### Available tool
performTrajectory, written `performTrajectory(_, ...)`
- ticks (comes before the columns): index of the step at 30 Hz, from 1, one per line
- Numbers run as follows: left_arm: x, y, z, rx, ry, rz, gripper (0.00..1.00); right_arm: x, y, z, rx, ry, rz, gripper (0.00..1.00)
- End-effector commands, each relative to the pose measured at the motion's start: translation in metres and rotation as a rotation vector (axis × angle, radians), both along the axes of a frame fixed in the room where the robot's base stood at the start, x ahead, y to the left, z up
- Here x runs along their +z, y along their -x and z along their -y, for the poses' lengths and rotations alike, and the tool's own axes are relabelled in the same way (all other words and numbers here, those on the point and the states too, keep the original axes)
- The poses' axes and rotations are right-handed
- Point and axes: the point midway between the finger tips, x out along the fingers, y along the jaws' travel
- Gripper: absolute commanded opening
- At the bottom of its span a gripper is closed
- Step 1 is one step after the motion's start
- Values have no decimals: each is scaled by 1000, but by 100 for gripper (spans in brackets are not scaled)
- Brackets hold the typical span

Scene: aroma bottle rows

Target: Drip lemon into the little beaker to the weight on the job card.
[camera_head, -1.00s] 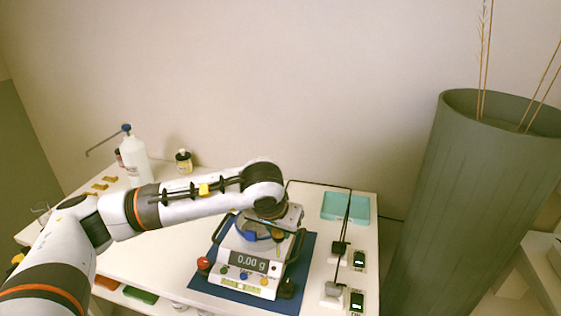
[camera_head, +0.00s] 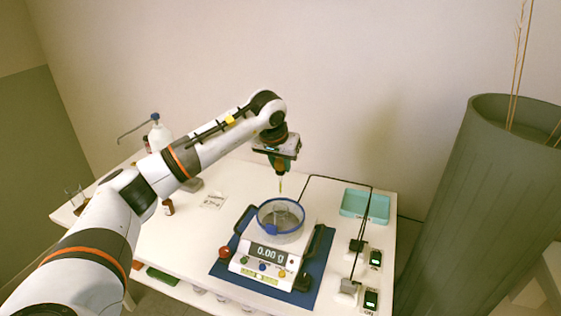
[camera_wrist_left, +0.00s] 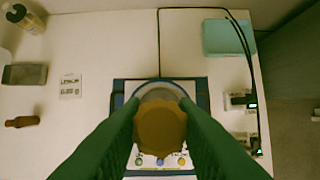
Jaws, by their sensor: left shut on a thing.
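My left gripper (camera_head: 280,166) is shut on a dropper (camera_head: 281,184), whose thin yellowish tip points down. In the left wrist view the dropper's round amber-brown top (camera_wrist_left: 160,127) sits between my green fingers. The tip is above a blue-rimmed clear ring (camera_head: 262,229) on the scale (camera_head: 263,272), apart from it. A small glass vessel, seemingly the little beaker (camera_head: 282,212), stands inside the ring. The scale display (camera_head: 268,254) reads 0.00 g. A white printed card (camera_head: 213,201) lies on the table left of the scale; its text is too small to read. My right gripper is not in view.
A small brown bottle (camera_head: 168,208) is on the table at left. A white wash bottle (camera_head: 160,136) stands behind my arm. A teal tray (camera_head: 365,205) and black cables with switch boxes (camera_head: 371,299) are at right. A blue mat (camera_head: 318,262) lies under the scale.

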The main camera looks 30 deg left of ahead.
Motion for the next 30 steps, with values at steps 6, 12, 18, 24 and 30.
performTrajectory(6,-9,0,0,0,0,0,22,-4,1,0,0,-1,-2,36)
performTrajectory(12,-22,1,0,1,0,0,22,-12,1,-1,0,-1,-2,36)
performTrajectory(18,-34,1,0,1,0,0,22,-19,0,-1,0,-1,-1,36)
performTrajectory(24,-38,0,0,1,1,0,22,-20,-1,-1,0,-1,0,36)
performTrajectory(30,-38,0,0,1,0,0,22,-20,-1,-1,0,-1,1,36)
